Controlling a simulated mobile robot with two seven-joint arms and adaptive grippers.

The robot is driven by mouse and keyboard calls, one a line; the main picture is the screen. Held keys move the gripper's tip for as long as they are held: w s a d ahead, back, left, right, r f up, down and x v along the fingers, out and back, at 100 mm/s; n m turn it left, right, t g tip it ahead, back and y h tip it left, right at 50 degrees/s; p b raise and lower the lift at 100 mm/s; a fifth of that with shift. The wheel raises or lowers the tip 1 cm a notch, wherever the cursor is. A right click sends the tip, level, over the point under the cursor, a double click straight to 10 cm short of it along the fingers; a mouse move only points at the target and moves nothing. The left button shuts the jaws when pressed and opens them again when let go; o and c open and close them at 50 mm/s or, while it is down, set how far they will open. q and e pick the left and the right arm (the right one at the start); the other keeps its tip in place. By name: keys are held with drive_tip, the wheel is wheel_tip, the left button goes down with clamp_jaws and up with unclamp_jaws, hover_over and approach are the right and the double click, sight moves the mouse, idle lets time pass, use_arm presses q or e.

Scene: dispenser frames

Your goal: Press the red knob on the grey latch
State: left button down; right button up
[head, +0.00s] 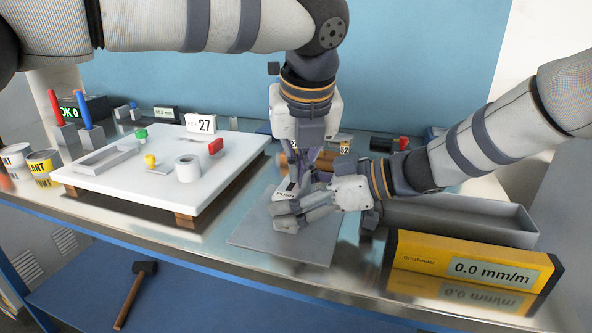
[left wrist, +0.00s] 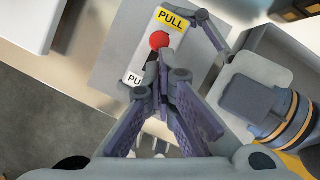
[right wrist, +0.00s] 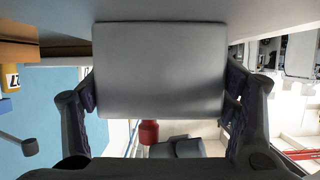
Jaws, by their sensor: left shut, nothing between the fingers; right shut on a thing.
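The grey latch (left wrist: 147,58) carries a yellow PULL label, a white label partly reading PU, and a red knob (left wrist: 159,40) between them. In the head view only part of the latch (head: 284,190) shows over a grey plate; the knob is hidden there. My right gripper (head: 288,213) is shut on the latch, whose grey face (right wrist: 160,70) fills the space between its fingers; the knob (right wrist: 149,132) shows below. My left gripper (head: 306,168) is shut and empty above the latch. Its fingertips (left wrist: 163,62) overlap the knob's lower edge; I cannot tell whether they touch.
A grey plate (head: 250,238) lies under the latch. A yellow meter (head: 470,272) reading 0.0 mm/m and an open grey tray (head: 460,222) stand at right. A white board (head: 120,190) with several small parts is at left. The bench front edge is close.

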use_arm(q)
drive_tip(key=shift+f, duration=0.15)
drive_tip(key=v, duration=1.2)
use_arm(e)
drive_tip(key=o, duration=1.5)
drive_tip(key=shift+c, duration=0.2)
